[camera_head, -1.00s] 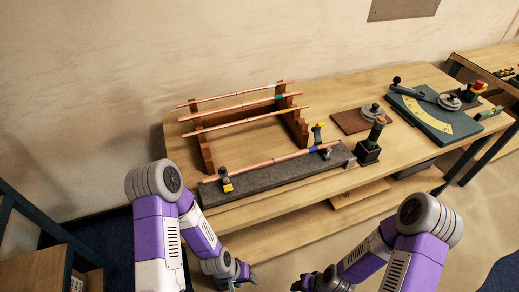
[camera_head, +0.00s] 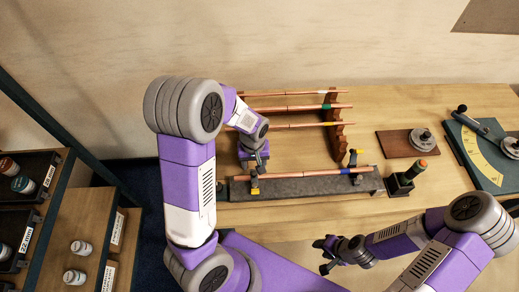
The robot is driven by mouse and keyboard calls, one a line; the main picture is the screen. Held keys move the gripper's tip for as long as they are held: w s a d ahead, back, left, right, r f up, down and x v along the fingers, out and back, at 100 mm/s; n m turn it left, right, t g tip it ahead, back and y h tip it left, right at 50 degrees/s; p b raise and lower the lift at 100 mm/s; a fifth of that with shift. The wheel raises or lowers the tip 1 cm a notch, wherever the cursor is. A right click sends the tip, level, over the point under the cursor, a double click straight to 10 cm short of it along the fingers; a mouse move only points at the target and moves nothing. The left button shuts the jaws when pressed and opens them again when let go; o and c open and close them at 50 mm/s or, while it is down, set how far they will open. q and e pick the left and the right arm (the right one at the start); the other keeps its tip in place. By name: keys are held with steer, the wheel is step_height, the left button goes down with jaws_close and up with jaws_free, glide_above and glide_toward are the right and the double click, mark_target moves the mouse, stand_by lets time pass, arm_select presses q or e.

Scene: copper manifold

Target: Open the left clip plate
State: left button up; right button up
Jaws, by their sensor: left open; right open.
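The left clip (camera_head: 254,184), dark with a yellow part, is at the left end of the grey bar (camera_head: 310,186). Its plate is too small to tell open from shut. A copper pipe (camera_head: 300,174) with a blue band lies along the bar through the clips. My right gripper (camera_head: 326,258) is open and empty, in front of the bench.
A brown wooden rack (camera_head: 336,128) behind the bar carries several copper pipes. Right of the bar stand a black holder with a green and orange tool (camera_head: 408,176), a brown board (camera_head: 396,146) and a green plate with a yellow dial (camera_head: 478,152). Shelves with jars (camera_head: 82,247) are at left.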

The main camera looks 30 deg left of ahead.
mark_target(254, 173)
arm_select(q)
steer(key=shift+s+f+b, duration=0.25)
steer(key=shift+f+b, duration=0.3)
steer(key=shift+f, duration=0.2)
step_height(254, 173, down, 6)
steer(key=b, duration=0.5)
steer(key=shift+f, duration=0.15)
